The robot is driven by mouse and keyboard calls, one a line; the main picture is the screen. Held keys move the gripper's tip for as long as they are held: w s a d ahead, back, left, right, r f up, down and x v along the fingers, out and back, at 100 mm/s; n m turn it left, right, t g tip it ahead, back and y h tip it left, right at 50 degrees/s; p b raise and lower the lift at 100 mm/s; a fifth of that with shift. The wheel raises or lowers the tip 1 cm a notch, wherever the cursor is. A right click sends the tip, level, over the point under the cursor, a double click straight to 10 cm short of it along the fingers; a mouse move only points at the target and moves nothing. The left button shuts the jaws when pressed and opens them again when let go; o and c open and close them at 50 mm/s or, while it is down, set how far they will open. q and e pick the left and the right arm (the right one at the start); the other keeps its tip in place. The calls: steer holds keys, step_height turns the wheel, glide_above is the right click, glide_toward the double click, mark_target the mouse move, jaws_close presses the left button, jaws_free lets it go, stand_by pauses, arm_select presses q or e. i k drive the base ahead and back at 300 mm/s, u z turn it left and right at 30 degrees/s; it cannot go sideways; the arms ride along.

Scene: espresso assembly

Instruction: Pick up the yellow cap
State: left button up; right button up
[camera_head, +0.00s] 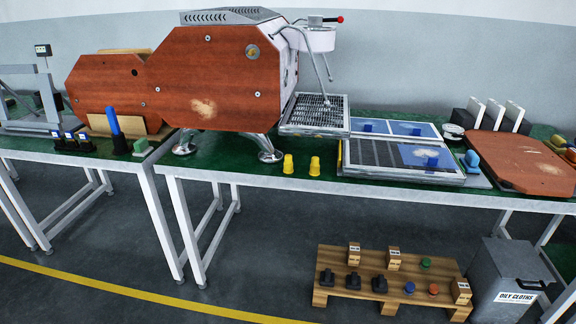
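Two small yellow caps stand side by side on the green table top, near its front edge and just right of the espresso machine's front foot. One is the left yellow cap (288,164) and the other is the right yellow cap (314,166). They are a short gap apart, and nothing covers them. Neither of my grippers shows in the head view.
The espresso machine (210,85) with wooden side panels stands behind the caps. A tray with dark panels (375,158) lies to their right. A wooden panel (525,160) lies further right. A low pallet (330,290) and a grey bin (505,275) stand on the floor.

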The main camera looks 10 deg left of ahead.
mark_target(288, 163)
steer(key=u, duration=0.8)
steer(key=i, duration=1)
steer(key=u, duration=0.05)
